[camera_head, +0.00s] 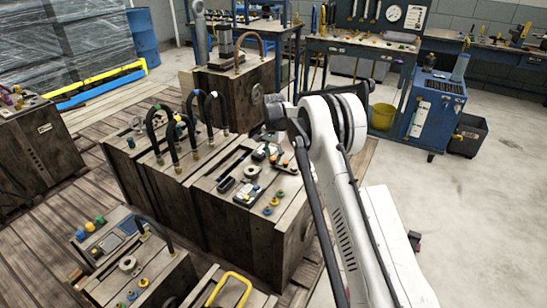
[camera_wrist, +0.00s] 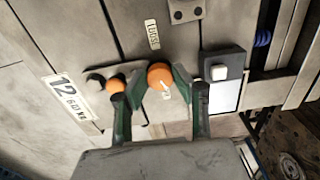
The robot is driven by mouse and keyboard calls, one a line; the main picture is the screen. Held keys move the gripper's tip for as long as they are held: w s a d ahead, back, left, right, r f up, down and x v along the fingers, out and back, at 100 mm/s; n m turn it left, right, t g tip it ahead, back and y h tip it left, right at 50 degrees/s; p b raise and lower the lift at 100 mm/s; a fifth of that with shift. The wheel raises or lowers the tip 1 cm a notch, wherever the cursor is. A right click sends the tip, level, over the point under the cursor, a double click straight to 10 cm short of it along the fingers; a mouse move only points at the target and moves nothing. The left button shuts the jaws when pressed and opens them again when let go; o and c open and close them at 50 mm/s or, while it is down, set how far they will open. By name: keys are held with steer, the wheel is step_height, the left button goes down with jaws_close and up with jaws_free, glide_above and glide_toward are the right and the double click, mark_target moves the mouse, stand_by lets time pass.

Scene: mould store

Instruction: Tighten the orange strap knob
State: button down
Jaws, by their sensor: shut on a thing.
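The larger orange knob (camera_wrist: 159,75) sits on the grey-brown face of a mould in the wrist view, with a white pointer mark toward its lower right. A small plate reading LOOSE (camera_wrist: 152,34) is above it. My gripper (camera_wrist: 160,80) has its two green-and-dark fingers on either side of this knob, shut on it. A smaller orange knob (camera_wrist: 115,85) is just left of the left finger, beside a dark round part. In the head view my arm hides the knob, and I cannot make out my fingers.
A plate marked 12 (camera_wrist: 66,97) is at left. In the head view, black hoops (camera_head: 174,130) stand on neighbouring moulds; a blue cabinet (camera_head: 436,105) is at right, with clear floor before it.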

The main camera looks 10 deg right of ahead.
mark_target(273, 158)
steer(key=m, duration=0.4)
steer(key=shift+m, duration=0.4)
stand_by(0.4)
steer(key=c, duration=1.4)
jaws_free()
steer(key=shift+r, duration=0.1)
step_height(273, 158, up, 12)
steer(key=shift+f, duration=0.1)
